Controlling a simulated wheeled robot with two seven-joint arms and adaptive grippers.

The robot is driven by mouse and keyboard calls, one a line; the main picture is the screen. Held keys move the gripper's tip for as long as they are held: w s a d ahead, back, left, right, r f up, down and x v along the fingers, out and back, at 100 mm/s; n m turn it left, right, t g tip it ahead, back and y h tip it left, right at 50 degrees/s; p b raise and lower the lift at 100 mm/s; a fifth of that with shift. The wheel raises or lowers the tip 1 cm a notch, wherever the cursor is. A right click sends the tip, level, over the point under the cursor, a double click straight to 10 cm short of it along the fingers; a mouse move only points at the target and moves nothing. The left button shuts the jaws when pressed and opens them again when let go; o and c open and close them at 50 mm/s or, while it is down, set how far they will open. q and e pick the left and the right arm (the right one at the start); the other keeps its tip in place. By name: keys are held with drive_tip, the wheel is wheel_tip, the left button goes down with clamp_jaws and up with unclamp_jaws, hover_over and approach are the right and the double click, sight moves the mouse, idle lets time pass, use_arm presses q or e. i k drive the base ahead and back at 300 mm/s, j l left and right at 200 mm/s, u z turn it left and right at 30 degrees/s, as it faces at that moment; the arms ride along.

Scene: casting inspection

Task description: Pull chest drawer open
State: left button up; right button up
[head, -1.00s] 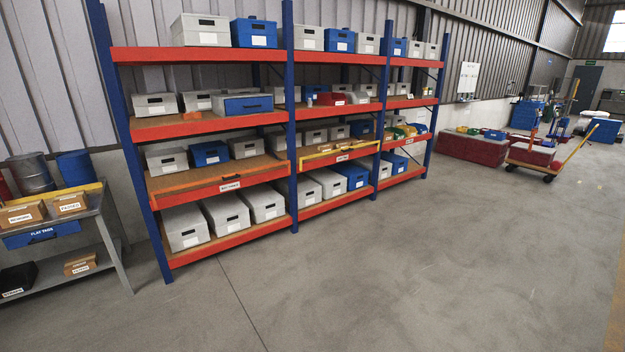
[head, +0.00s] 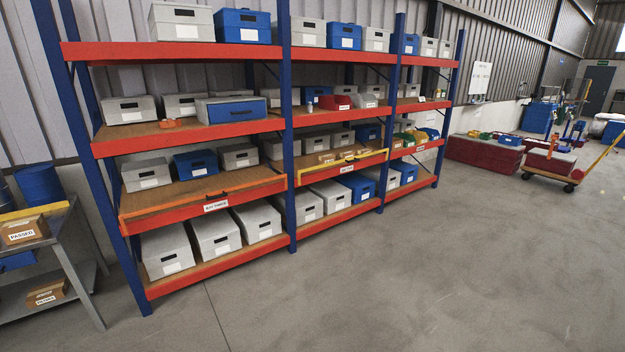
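A grey chest with a blue drawer front (head: 231,109) and a dark bar handle stands on the rack's second shelf from the top, in the left bay. Its drawer front looks flush with the body, so the drawer appears shut. Neither of my grippers is in view, and nothing touches the chest.
The blue and orange-red rack (head: 190,138) holds several grey and blue boxes. A small orange item (head: 171,124) lies left of the chest. A grey side table (head: 60,238) stands at the left. A yellow-handled cart (head: 560,165) is at the right. The floor before the rack is clear.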

sight(233, 110)
drive_tip(key=i, duration=3)
drive_tip(key=i+u, duration=0.1)
drive_tip(key=u, duration=0.15)
